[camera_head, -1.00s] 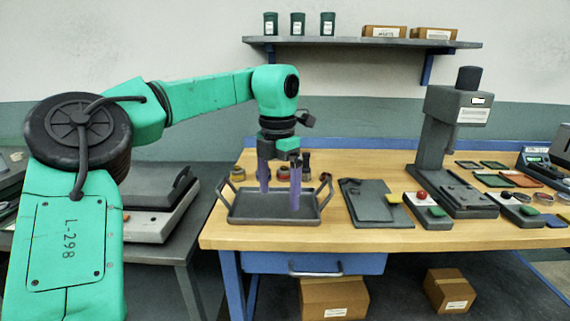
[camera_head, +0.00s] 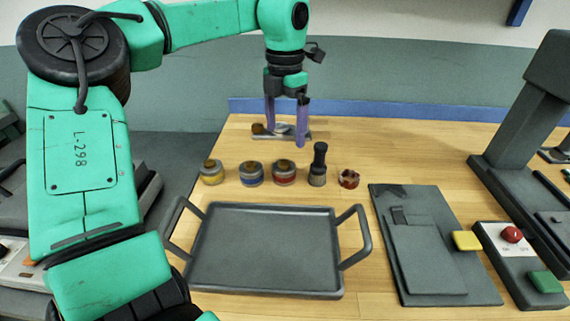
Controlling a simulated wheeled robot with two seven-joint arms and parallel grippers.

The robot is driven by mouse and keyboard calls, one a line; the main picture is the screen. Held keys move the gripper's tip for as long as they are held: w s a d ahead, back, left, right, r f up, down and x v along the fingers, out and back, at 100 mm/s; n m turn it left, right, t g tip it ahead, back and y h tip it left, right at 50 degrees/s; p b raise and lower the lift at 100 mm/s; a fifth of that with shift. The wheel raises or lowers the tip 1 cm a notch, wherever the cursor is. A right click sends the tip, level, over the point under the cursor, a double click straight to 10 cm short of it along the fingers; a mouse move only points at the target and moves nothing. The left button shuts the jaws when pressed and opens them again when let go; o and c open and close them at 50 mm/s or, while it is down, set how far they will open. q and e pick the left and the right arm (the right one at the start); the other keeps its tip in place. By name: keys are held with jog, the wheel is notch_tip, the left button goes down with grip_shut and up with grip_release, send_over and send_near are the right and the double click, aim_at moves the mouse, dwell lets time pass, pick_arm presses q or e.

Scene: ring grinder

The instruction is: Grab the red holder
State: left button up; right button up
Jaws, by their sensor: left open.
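The red holder (camera_head: 284,173) is a short round piece with a red band and a brass-brown knob on top. It stands upright on the wooden table behind the grey tray (camera_head: 265,248), between the blue holder (camera_head: 251,174) and a black-handled tool (camera_head: 318,165). A yellow holder (camera_head: 211,173) stands at the left of the row. My left gripper (camera_head: 286,130) is open and empty, its two purple fingers pointing down. In the picture it lies above and beyond the red holder, apart from it; its exact height is unclear. My right gripper is out of view.
A small reddish ring (camera_head: 348,179) lies right of the tool. A flat metal piece (camera_head: 262,131) lies partly behind my fingers. A dark plate (camera_head: 428,250) with a yellow block, a control box (camera_head: 507,238) and a tall grey machine (camera_head: 530,130) fill the right.

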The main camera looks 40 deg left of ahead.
aim_at(284, 162)
pick_arm(q)
notch_tip(284, 162, down, 12)
jog(key=shift+a+r+p, duration=0.1)
jog(key=shift+r+p, duration=0.1)
jog(key=shift+p, duration=0.5)
jog(key=shift+r, duration=0.1)
grip_shut()
